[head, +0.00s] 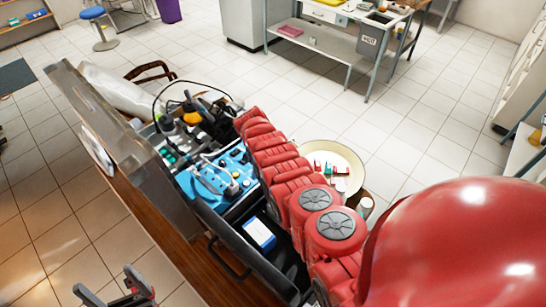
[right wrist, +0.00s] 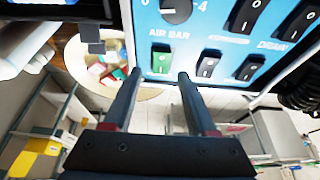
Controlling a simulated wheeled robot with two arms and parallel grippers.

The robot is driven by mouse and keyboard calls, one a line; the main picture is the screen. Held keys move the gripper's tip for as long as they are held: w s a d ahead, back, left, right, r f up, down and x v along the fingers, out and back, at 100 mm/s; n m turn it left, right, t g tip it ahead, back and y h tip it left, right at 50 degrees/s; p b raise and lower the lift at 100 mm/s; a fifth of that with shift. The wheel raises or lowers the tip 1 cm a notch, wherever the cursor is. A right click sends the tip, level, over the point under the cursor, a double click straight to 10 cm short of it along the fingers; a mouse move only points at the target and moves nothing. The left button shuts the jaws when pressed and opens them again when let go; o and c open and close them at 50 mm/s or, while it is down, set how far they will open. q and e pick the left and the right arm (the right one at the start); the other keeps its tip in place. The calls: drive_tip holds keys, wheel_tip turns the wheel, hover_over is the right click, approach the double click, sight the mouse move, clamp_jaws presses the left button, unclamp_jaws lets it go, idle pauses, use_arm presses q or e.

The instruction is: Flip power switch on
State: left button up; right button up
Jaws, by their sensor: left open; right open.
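The dental unit's blue control panel (head: 215,175) sits in an open dark case in the head view. It fills the top of the right wrist view (right wrist: 200,35), with a dial and several rocker switches. A green rocker switch (right wrist: 161,62) is at the panel's lower left; its label and on/off position are not clear. My right gripper (right wrist: 158,76) is open, its two fingertips on either side of the green switch. Whether they touch the panel I cannot tell. In the head view my red right arm hides that gripper. My left gripper (head: 108,287) is open and empty at the bottom left.
Black rocker switches (right wrist: 208,64) sit close beside the green one. The case lid (head: 100,110) stands raised on the left. A round cream tray (head: 345,160) with small items is beyond my right arm. Tiled floor is clear around the bench (head: 350,45).

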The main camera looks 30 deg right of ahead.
drive_tip(key=shift+w+d+f+b, duration=0.15)
drive_tip(key=shift+f+b, duration=0.15)
drive_tip(key=shift+f, duration=0.2)
drive_tip(key=shift+r, duration=0.1)
drive_tip(key=shift+c, duration=0.3)
clamp_jaws()
